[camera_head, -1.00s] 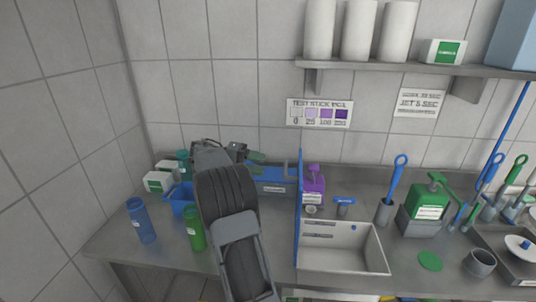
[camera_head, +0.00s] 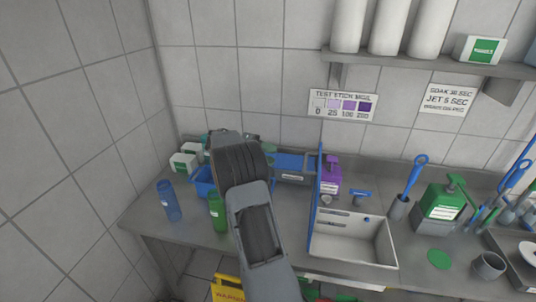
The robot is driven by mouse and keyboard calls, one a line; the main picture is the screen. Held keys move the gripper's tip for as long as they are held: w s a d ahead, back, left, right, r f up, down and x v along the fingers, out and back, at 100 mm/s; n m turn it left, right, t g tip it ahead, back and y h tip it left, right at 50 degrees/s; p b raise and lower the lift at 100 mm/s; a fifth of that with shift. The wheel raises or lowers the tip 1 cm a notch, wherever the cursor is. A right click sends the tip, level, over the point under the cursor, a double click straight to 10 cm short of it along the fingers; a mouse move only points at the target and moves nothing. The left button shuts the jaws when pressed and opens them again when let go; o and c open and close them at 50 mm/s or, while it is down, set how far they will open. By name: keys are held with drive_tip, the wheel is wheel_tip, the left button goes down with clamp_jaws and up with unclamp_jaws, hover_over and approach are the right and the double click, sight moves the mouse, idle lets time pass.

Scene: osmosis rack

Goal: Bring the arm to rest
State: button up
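My arm reaches up from the bottom of the head view over the left part of the grey counter (camera_head: 330,262). Its dark end section stands in front of the blue bin and beside the green bottle (camera_head: 217,210). My gripper is hidden behind my own arm, so its fingers and anything between them do not show.
A blue divider (camera_head: 318,195), purple bottle (camera_head: 331,175), white basin (camera_head: 353,238) and green container (camera_head: 442,203) are to the right. A yellow sign (camera_head: 227,288) is below.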

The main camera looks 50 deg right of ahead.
idle(0.3)
drive_tip(key=s+a+f+n+t+y, duration=0.1)
drive_tip(key=a+f+n+t+y, duration=0.2)
drive_tip(key=a+f+n+t, duration=0.55)
drive_tip(key=s+a+r+n+t+y+b, duration=0.1)
drive_tip(key=s+a+t, duration=0.1)
drive_tip(key=a, duration=0.6)
drive_tip(key=s+a+n+t+y+b, duration=0.1)
drive_tip(key=s+a+t+y+b, duration=0.1)
drive_tip(key=a+t, duration=0.3)
drive_tip(key=s+a+r+n+t+y+b, duration=0.1)
drive_tip(key=s+a+t+y, duration=0.1)
drive_tip(key=a, duration=0.9)
drive_tip(key=shift+s+r+t, duration=0.3)
drive_tip(key=shift+s+t, duration=0.35)
drive_tip(key=shift+s, duration=0.6)
